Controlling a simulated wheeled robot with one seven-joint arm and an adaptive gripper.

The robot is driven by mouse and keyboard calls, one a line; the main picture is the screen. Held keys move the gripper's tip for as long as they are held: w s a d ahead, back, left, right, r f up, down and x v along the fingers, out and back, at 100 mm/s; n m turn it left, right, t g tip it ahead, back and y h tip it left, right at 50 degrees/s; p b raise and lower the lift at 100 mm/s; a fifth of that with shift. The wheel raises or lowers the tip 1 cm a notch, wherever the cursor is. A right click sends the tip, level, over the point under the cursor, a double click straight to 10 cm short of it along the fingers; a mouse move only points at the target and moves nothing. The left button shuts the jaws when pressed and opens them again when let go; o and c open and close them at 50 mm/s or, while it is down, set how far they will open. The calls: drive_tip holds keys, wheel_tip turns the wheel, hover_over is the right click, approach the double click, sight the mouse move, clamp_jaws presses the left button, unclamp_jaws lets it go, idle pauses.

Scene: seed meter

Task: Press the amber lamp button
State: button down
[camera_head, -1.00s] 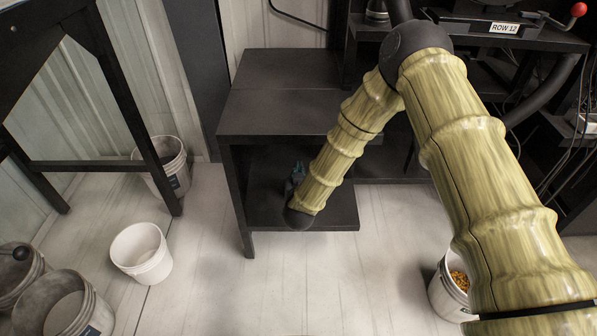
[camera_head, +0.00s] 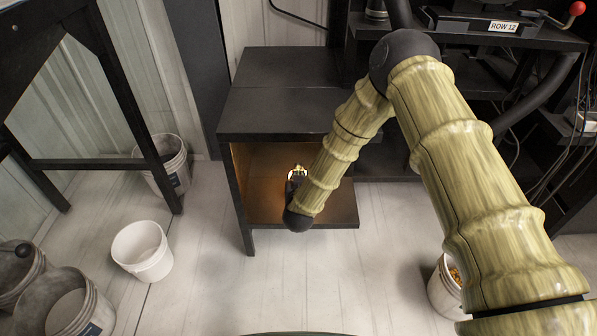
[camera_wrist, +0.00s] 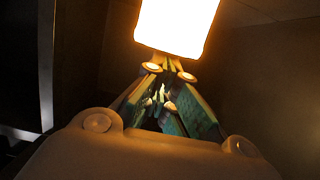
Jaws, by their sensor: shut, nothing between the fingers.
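The amber lamp button glows a bright warm white at the top of the wrist view (camera_wrist: 178,22). Its light tints the inside of the dark open cabinet amber. My gripper (camera_wrist: 169,66) is shut and empty, its fingertips at the lower edge of the lamp. I cannot tell whether they touch it. In the head view my gripper (camera_head: 298,175) is inside the cabinet, largely hidden by my own arm, and brightly lit. The lamp cannot be clearly picked out there.
The cabinet's top (camera_head: 275,112) hangs over my gripper, and its floor (camera_head: 335,212) lies below. A machine with a ROW 12 label (camera_head: 503,27) and cables stands at right. White buckets (camera_head: 142,251) stand on the left floor; another bucket (camera_head: 443,291) stands at right.

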drive_tip(key=shift+s+f, duration=0.25)
drive_tip(key=shift+f, duration=0.2)
drive_tip(key=r+p, duration=0.4)
drive_tip(key=r, duration=0.1)
drive_tip(key=shift+w+r, duration=0.2)
drive_tip(key=shift+r, duration=0.05)
drive_tip(key=p+v, duration=0.2)
drive_tip(key=v, duration=0.7)
drive_tip(key=shift+s, duration=0.4)
drive_tip(key=shift+f, duration=0.1)
drive_tip(key=s+d+f+g, duration=0.4)
drive_tip(key=s+d+f, duration=0.25)
drive_tip(key=s, duration=0.25)
drive_tip(key=s+d+f+g, duration=0.4)
drive_tip(key=s+d+f, duration=0.25)
drive_tip(key=s, duration=0.25)
drive_tip(key=s+d+f+g+p, duration=0.1)
drive_tip(key=s+d+g, duration=0.35)
drive_tip(key=s, duration=0.75)
drive_tip(key=s+d+g, duration=0.3)
drive_tip(key=s+d, duration=0.2)
drive_tip(key=s, duration=0.6)
wheel_tip(320, 180, up, 26)
drive_tip(key=p, duration=2.6)
drive_tip(key=shift+d, duration=0.15)
